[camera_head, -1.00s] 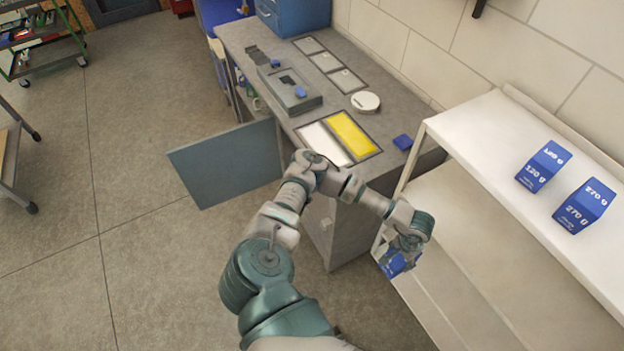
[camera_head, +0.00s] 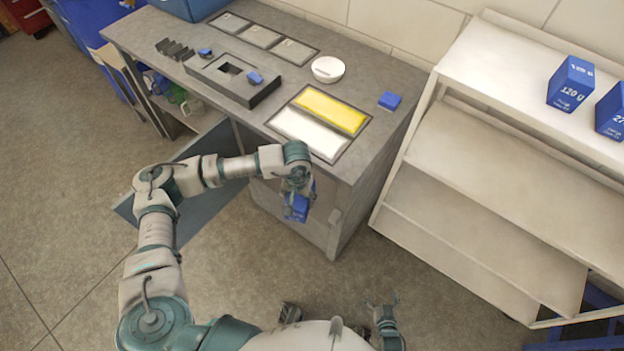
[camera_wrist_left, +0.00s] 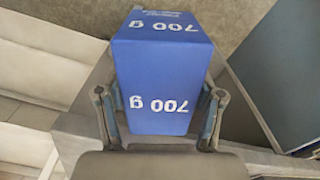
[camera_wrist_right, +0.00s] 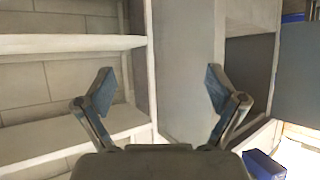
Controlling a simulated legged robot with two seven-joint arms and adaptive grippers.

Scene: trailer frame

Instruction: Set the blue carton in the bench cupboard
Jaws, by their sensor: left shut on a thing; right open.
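The blue carton (camera_head: 297,207), marked 700 g in the left wrist view (camera_wrist_left: 160,75), is held between the fingers of my left gripper (camera_head: 299,190). It hangs in front of the bench's right end, below the top. The bench cupboard (camera_head: 248,145) is under the grey bench top, its grey-blue door (camera_head: 200,205) swung open. My left arm hides much of the opening and door. The right wrist view shows the dark opening (camera_wrist_right: 250,72) at right. My right gripper (camera_wrist_right: 158,88) is open and empty, low at the head view's bottom edge.
A white shelf unit (camera_head: 480,90) stands right of the bench, with two blue cartons (camera_head: 570,85) (camera_head: 611,112) on top. The bench top carries a yellow and white panel (camera_head: 330,110), a white dish (camera_head: 328,69) and a small blue block (camera_head: 389,101). Floor before the bench is clear.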

